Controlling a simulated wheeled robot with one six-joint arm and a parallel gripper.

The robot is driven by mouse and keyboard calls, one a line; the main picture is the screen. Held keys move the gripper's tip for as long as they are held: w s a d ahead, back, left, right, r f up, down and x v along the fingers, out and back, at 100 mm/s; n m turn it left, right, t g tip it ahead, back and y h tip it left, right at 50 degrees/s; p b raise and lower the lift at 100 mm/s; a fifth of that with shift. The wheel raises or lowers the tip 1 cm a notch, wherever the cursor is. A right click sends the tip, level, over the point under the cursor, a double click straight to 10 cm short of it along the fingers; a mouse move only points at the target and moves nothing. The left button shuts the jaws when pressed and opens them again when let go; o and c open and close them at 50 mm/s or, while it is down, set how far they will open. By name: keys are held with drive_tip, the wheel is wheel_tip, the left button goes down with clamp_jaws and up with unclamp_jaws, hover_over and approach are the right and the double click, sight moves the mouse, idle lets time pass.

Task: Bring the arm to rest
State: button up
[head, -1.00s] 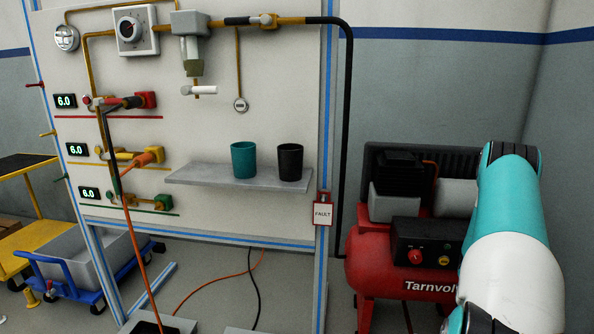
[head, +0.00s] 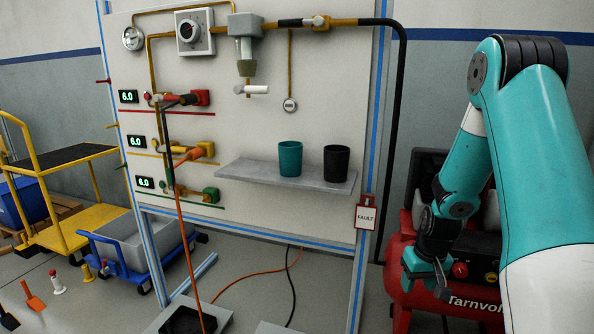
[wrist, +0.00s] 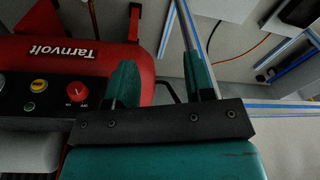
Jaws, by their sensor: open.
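My arm stands at the right of the head view, in front of the red compressor (head: 398,318). It is bent, with its forearm hanging down to my gripper (head: 441,282). In the wrist view my gripper (wrist: 160,78) shows two teal fingers spread apart with nothing between them. The compressor (wrist: 50,68) lies beyond the fingers at the left of that view, with its "Tarnvolt" lettering, a red knob and a yellow button. I cannot tell how far the fingers are from it.
A panel (head: 330,100) with gauges, valves and pipes fills the middle. Its shelf (head: 245,172) bears a teal cup (head: 290,158) and a black cup (head: 336,162). A red fault tag (head: 366,213) hangs on the frame. A blue cart (head: 110,262) and a yellow trolley (head: 75,236) stand left.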

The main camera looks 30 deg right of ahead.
drive_tip(key=a+r+n+y, duration=0.1)
drive_tip(key=a+r+n, duration=0.1)
drive_tip(key=a+r, duration=0.45)
drive_tip(key=a+r+n+y, duration=0.1)
drive_tip(key=a+r+n, duration=0.15)
drive_tip(key=a, duration=0.65)
drive_tip(key=a+r+n+y, duration=0.1)
drive_tip(key=a+r, duration=0.4)
drive_tip(key=a, duration=0.3)
drive_tip(key=s+a+r+n+g+y, duration=0.1)
drive_tip(key=s+a+r+n, duration=0.6)
drive_tip(key=s+a, duration=0.6)
wheel_tip(320, 180, up, 28)
drive_tip(key=s+p, duration=0.1)
drive_tip(key=p, duration=2.6)
drive_tip(key=shift+d+m, duration=0.3)
drive_tip(key=shift+m, duration=0.15)
drive_tip(key=shift+s+f, duration=0.1)
drive_tip(key=shift+f, duration=0.05)
